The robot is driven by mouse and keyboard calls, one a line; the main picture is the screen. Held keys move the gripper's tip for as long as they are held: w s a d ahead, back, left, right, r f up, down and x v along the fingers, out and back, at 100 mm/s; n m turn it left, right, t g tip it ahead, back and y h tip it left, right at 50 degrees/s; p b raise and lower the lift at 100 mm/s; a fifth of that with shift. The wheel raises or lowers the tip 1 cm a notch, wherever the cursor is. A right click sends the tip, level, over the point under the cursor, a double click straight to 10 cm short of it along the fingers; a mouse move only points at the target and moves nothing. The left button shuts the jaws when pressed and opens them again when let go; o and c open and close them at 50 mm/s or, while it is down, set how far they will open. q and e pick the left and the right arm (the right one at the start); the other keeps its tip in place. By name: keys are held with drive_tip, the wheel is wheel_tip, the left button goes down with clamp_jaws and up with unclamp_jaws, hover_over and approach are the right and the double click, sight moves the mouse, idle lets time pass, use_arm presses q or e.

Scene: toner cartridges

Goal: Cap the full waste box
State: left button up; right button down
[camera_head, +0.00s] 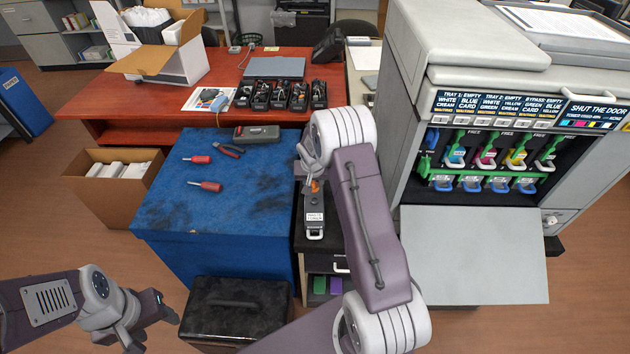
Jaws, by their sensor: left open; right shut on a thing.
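The waste toner box (314,217), dark with a white label and a pale handle at its near end, sits on a black stand beside the blue-topped bench. My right gripper (313,178) is over the far end of the box, shut on a small orange cap (315,187). The cap is at or just above the box top; whether it touches the opening I cannot tell. My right arm hides part of the stand to the right. My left gripper (154,318) is open and empty at the lower left, well away from the box.
The blue bench (165,215) holds red screwdrivers (205,186), pliers (229,150) and a grey case (257,133). A black case (236,305) stands in front. The printer (480,110) is open at right, its door (475,255) lowered.

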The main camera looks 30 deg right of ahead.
sight(314, 198)
wheel_tip(314, 198, down, 5)
drive_tip(key=b, duration=0.4)
drive_tip(key=shift+d+f, duration=0.15)
drive_tip(key=shift+f+b, duration=0.35)
drive_tip(key=shift+r, duration=0.1)
idle(0.8)
drive_tip(key=shift+f+b, duration=0.2)
drive_tip(key=shift+b, duration=0.45)
idle(0.5)
idle(0.4)
drive_tip(key=shift+c, duration=2.2)
unclamp_jaws()
